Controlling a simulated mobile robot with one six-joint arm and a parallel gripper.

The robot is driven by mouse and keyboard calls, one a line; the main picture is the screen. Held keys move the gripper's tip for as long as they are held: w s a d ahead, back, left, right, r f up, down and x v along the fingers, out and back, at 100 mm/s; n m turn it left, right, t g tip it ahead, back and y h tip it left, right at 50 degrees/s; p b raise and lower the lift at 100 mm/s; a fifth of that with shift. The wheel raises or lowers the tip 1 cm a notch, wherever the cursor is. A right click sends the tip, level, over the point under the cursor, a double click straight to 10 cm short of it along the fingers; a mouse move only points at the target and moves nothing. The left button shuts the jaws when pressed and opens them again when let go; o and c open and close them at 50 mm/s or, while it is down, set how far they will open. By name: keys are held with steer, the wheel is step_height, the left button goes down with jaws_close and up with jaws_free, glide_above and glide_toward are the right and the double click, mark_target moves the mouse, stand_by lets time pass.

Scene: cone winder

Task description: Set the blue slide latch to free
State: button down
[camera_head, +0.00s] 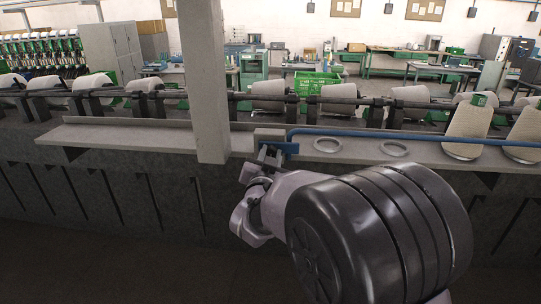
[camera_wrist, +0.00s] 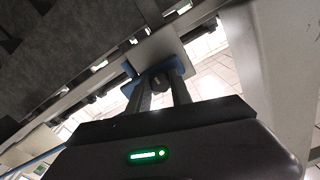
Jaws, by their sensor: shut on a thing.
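The blue slide latch (camera_head: 291,148) sits on the front of a small grey box (camera_head: 268,133) at the shelf edge, just right of the pillar. My gripper (camera_head: 268,154) is at the latch, with its fingers reaching up to it from the front. In the wrist view my gripper (camera_wrist: 160,86) is shut on a small dark knob (camera_wrist: 157,82) of the latch. Blue parts of the latch (camera_wrist: 130,69) show beside the fingertips. The grey box (camera_wrist: 158,50) is behind it. The latch's markings cannot be read.
A concrete pillar (camera_head: 207,90) stands close left of my gripper. A blue pipe (camera_head: 400,134) runs right along the shelf (camera_head: 130,137). The shelf left of the pillar is bare.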

stand_by(0.3)
steer(key=a+b, duration=0.2)
steer(key=a, duration=0.3)
steer(key=shift+w+r, duration=0.1)
steer(key=shift+a, duration=0.1)
steer(key=c, duration=1.4)
jaws_free()
steer(key=shift+o, duration=1.3)
steer(key=shift+a, duration=0.2)
steer(key=shift+d, duration=0.1)
